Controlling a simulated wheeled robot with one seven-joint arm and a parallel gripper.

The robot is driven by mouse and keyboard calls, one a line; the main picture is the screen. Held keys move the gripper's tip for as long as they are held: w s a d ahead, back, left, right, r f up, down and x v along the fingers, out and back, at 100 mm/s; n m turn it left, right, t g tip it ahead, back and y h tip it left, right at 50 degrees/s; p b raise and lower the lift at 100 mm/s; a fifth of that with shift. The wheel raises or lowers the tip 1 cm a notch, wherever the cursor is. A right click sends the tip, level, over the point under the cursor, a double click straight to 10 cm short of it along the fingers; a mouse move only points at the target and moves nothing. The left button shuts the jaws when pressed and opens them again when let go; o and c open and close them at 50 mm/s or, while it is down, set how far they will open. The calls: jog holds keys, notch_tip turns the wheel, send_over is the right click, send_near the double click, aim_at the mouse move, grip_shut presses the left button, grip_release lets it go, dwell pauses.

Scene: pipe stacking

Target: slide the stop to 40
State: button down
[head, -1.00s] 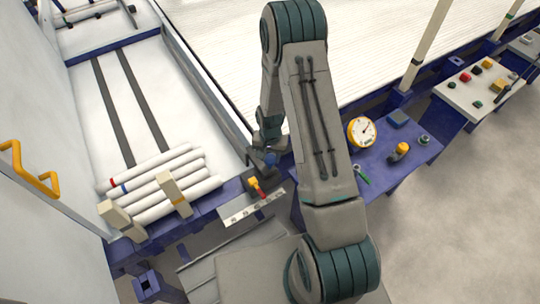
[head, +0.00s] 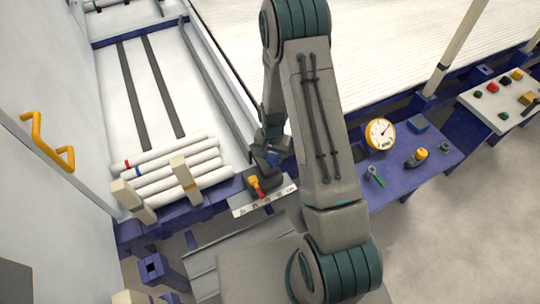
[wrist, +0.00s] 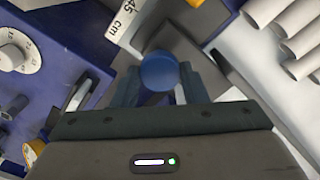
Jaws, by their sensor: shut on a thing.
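The stop (head: 254,184), a dark block with a yellow and red part and a blue knob, sits at the front rail beside a white scale strip (head: 266,199). The strip's figures are too small to read in the head view. In the wrist view, the strip (wrist: 124,19) shows "45" and "cm" at one end. My gripper (head: 271,155) is shut on the stop's blue knob. In the wrist view the round knob (wrist: 159,70) shows between the fingertips (wrist: 160,88). The mark that the stop stands at is not visible.
Several white pipes (head: 180,172) lie on the white bed left of the stop, beside cream posts (head: 186,180). A blue bench (head: 400,172) with a dial gauge (head: 380,133) and small parts is right of my arm. A yellow handle (head: 45,143) is at far left.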

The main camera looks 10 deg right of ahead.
jog(key=c, duration=0.9)
grip_release()
jog(key=shift+a, duration=0.1)
jog(key=shift+o, duration=0.2)
jog(key=shift+r, duration=0.1)
notch_tip(320, 180, up, 14)
jog(key=shift+f, duration=0.2)
jog(key=s+r+n+t+p, duration=0.1)
jog(key=s+r+n+p, duration=0.1)
jog(key=s+r, duration=0.7)
jog(key=s+r+n+t+p, duration=0.1)
jog(key=s+r+n, duration=0.3)
jog(key=s+r, duration=0.6)
notch_tip(320, 180, up, 6)
jog(key=shift+s+d+f+t+p, duration=0.15)
jog(key=shift+d+t+p, duration=0.25)
jog(key=shift+p, duration=0.45)
